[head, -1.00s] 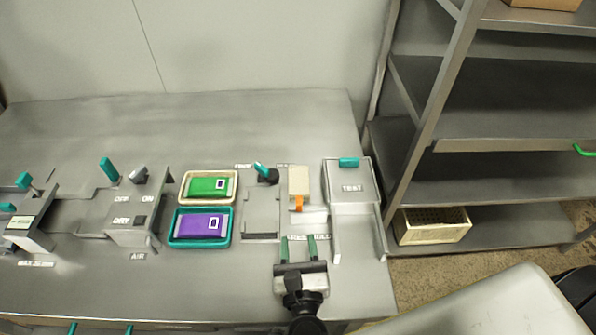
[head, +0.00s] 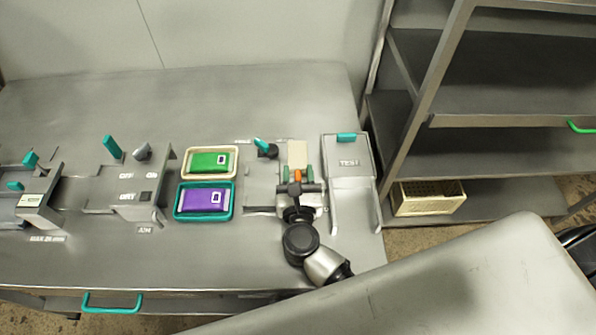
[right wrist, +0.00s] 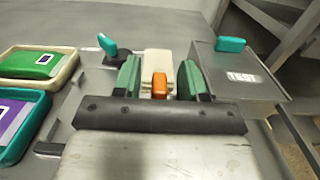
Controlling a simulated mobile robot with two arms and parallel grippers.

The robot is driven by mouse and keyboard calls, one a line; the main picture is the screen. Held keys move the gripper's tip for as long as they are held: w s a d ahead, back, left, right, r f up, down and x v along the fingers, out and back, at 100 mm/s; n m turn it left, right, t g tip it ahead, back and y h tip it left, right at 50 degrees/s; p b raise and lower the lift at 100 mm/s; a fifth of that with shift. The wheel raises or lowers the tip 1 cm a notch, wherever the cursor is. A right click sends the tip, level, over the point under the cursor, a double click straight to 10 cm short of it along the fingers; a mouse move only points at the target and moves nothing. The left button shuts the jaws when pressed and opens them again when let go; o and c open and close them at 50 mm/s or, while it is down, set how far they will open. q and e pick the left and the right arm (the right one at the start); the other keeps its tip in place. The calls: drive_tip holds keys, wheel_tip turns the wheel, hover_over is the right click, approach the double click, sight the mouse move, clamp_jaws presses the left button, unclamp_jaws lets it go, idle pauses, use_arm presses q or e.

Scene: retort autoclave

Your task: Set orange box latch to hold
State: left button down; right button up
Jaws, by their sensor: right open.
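The latch is a small orange piece (head: 297,175) on the front of a cream box (head: 297,152) on the metal table. The orange latch (right wrist: 159,85) also shows in the right wrist view, in front of the cream box (right wrist: 159,62). My right gripper (head: 297,174) is open, with its green fingers on either side of the orange latch. In the right wrist view the open right gripper (right wrist: 158,80) shows a gap between each finger and the latch. The label in front of the latch is mostly hidden by the gripper. My left gripper is out of view.
A grey TEST box (head: 347,160) with a teal handle stands just right of the cream box. A teal-tipped lever (head: 263,145) stands to its left. A cream tray (head: 234,163) and a teal tray (head: 178,208) hold green and purple packs. Shelving (head: 480,140) stands farther right.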

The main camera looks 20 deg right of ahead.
sight(316, 181)
drive_tip(key=shift+c, duration=1)
clamp_jaws()
drive_tip(key=shift+s+d, duration=0.3)
drive_tip(key=shift+d, duration=0.65)
drive_tip(key=shift+s+d, duration=0.25)
drive_tip(key=shift+d, duration=0.65)
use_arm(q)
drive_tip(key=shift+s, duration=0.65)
use_arm(e)
drive_tip(key=shift+c, duration=0.5)
unclamp_jaws()
drive_tip(key=o, duration=0.3)
drive_tip(key=shift+d, duration=0.1)
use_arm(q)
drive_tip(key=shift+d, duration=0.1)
